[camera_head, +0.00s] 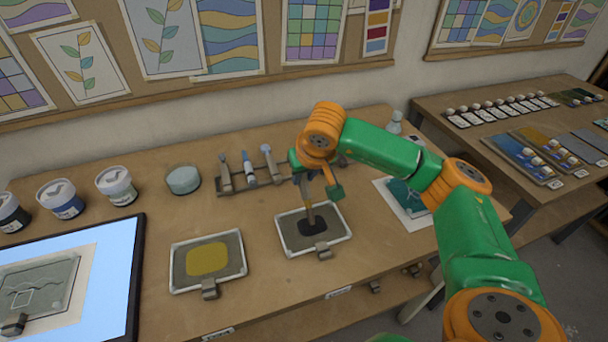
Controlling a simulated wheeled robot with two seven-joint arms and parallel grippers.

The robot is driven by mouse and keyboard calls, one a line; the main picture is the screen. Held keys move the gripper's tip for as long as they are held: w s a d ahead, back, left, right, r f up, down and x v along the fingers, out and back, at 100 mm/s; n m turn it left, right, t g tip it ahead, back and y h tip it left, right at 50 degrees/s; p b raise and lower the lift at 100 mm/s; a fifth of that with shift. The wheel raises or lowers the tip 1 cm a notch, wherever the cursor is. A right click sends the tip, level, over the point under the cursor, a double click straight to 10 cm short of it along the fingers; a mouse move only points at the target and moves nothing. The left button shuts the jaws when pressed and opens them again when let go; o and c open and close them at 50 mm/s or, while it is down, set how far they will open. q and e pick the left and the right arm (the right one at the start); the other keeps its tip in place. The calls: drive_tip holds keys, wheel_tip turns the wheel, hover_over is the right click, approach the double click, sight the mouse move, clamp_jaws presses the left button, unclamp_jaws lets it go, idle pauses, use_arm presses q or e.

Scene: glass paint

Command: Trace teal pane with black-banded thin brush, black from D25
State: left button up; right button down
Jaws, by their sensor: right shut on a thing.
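My right gripper (318,183) is shut on a thin brush (309,210) and holds it nearly upright over the black-paint tray. The brush's lower end meets or hovers just over the dark paint patch (316,228); I cannot tell if it touches. Its band colour is too small to make out. The tray (337,243) is pale-rimmed with a clip at its front; no D25 label is readable. The teal pane (403,194) lies on a white sheet at the table's right, partly hidden by my right arm. My left gripper is not in view.
A yellow-paint tray (238,268) lies left of the black one. A rack (238,188) with several tools and a round pale-blue pot (183,180) stand behind. Several jars (116,186) and a light panel (118,300) are at left. A side table (505,130) is at right.

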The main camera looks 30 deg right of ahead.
sight(304, 180)
drive_tip(key=shift+f+b, duration=0.25)
drive_tip(key=shift+b, duration=0.05)
idle(0.7)
drive_tip(key=shift+r+p, duration=0.9)
drive_tip(key=shift+r, duration=0.2)
wheel_tip(304, 180, up, 4)
drive_tip(key=p, duration=0.3)
drive_tip(key=shift+r, duration=0.15)
drive_tip(key=shift+f, duration=0.2)
